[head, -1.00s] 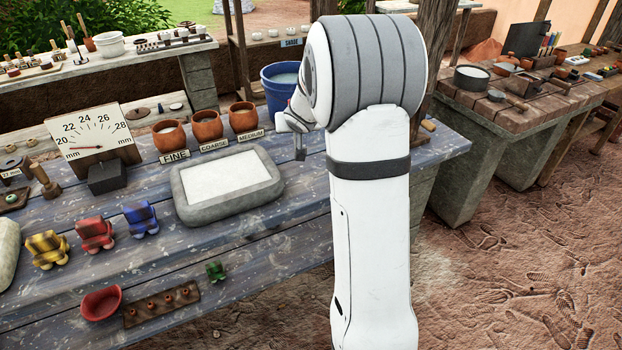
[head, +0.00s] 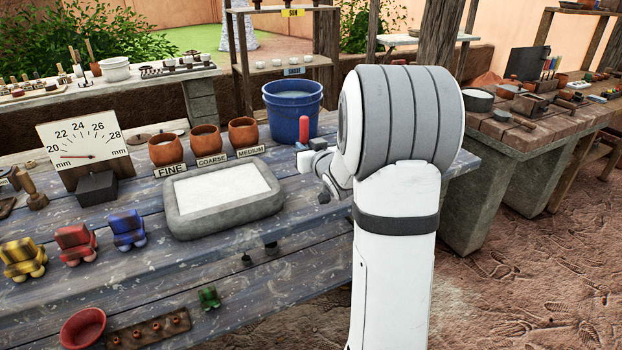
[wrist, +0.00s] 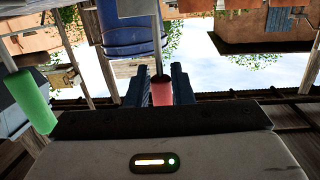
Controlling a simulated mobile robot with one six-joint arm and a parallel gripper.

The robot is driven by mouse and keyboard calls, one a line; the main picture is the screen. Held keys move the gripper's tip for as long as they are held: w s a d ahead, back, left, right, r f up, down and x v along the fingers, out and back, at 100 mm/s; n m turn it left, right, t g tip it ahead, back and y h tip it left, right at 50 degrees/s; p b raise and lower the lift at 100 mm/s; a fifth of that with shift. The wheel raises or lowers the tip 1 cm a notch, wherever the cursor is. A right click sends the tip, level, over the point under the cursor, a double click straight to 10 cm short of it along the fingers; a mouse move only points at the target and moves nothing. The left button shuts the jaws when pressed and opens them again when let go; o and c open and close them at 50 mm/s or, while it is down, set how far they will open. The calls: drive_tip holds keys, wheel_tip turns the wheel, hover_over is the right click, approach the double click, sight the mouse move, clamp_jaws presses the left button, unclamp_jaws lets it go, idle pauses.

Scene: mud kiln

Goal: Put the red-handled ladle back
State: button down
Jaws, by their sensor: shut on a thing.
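The ladle's red handle (head: 304,129) stands upright in the head view, in front of the blue bucket (head: 292,98). My gripper (head: 308,150) is at the handle, over the back right of the blue table. In the wrist view, which is upside down, my gripper's two dark fingers (wrist: 161,88) are shut on the red handle (wrist: 161,94). A dark neck joins it to a pale part above in that picture. The ladle's bowl cannot be made out. A green cylinder (wrist: 31,101) shows at the left of the wrist view; my arm may hide it in the head view.
A stone-rimmed tray (head: 180,222) with white fill lies left of my arm. Clay pots (head: 205,142) labelled FINE, COARSE and MEDIUM stand behind it. A dial (head: 84,144) and coloured blocks (head: 75,243) are further left. A second workbench (head: 500,140) is at the right.

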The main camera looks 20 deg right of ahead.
drive_tip(key=shift+f+b, duration=0.4)
drive_tip(key=shift+f, duration=2.6)
drive_tip(key=shift+f, duration=0.15)
drive_tip(key=c, duration=1.3)
unclamp_jaws()
